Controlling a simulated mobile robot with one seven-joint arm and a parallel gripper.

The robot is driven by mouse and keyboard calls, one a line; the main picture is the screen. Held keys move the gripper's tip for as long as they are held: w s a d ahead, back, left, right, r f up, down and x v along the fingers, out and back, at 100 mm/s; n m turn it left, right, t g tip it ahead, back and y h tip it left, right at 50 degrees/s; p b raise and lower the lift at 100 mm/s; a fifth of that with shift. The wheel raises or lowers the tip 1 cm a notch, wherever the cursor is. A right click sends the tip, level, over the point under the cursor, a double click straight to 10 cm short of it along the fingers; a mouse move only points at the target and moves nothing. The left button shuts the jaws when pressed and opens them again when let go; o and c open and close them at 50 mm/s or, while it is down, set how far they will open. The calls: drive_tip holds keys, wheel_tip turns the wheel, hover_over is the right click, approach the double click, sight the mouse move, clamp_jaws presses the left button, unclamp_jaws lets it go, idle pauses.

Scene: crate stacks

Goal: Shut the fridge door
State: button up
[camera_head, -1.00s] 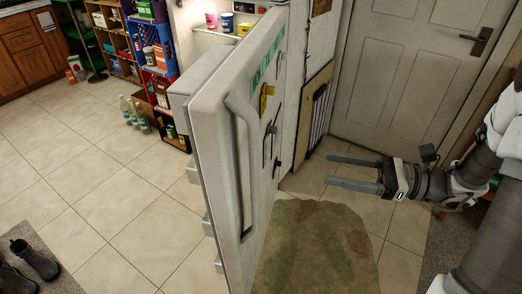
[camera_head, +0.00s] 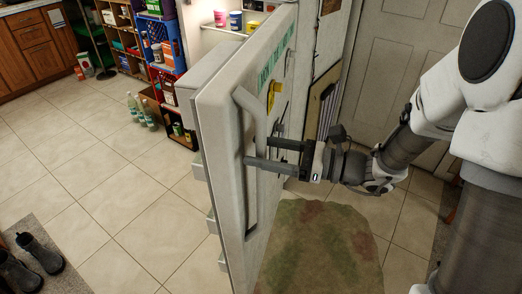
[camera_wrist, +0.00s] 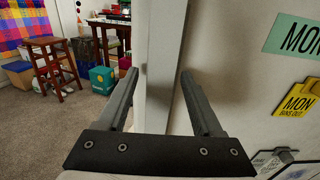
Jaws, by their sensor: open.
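The white fridge door (camera_head: 222,130) stands wide open, its edge toward the head camera. Its long vertical handle (camera_head: 261,122) is on the right-hand face. My gripper (camera_head: 258,153) is open at the handle, about halfway up, with the lower finger crossing in front of it. In the wrist view, a pale upright bar that looks like the handle (camera_wrist: 160,70) stands between the open fingers, and the door face (camera_wrist: 230,55) fills the right side. I cannot tell whether a finger touches it.
Tubs (camera_head: 236,20) sit on a lit fridge shelf behind the door. Bottles (camera_head: 140,110) and stacked crates (camera_head: 163,45) stand left of it. A stained mat (camera_head: 320,245) lies below my gripper. Boots (camera_head: 38,255) stand at lower left. Tiled floor left of the door is clear.

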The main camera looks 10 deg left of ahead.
drive_tip(key=shift+a, duration=0.25)
clamp_jaws()
idle(1.4)
